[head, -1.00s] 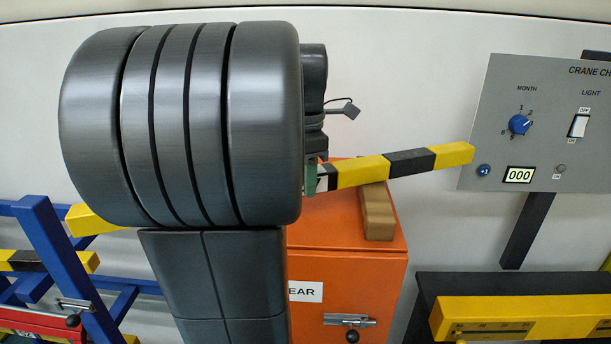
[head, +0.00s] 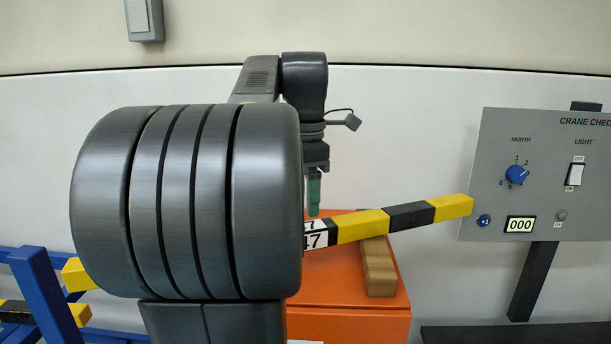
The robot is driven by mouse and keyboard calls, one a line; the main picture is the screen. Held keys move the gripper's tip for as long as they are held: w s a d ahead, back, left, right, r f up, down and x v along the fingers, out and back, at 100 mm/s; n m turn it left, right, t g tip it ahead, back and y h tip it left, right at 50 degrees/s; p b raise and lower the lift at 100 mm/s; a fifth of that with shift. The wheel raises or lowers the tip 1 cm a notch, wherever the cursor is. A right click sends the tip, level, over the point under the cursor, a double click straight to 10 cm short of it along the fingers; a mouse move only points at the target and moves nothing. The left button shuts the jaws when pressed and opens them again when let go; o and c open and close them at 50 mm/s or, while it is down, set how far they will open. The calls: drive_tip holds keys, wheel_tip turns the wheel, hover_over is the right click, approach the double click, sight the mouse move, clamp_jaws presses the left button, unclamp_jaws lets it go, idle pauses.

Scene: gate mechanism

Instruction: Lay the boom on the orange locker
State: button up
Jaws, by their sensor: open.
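The boom (head: 408,216) is a yellow and black striped bar with a white label reading 47. It lies across the top of the orange locker (head: 335,288), over a wooden block (head: 378,268). Its right end juts past the locker toward the grey panel; its middle is hidden behind my arm. A yellow end (head: 76,275) at far left may be the same bar. My gripper (head: 313,208) points down just above the boom near the label, open and apparently clear of it. Only one green finger shows clearly.
A grey panel (head: 545,160) with a blue knob, switch and counter reading 000 stands at right, close to the boom's end. A blue frame (head: 38,290) stands at lower left. My large dark arm links block much of the left and middle.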

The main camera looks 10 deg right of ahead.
sight(306, 226)
drive_tip(key=shift+r, duration=2)
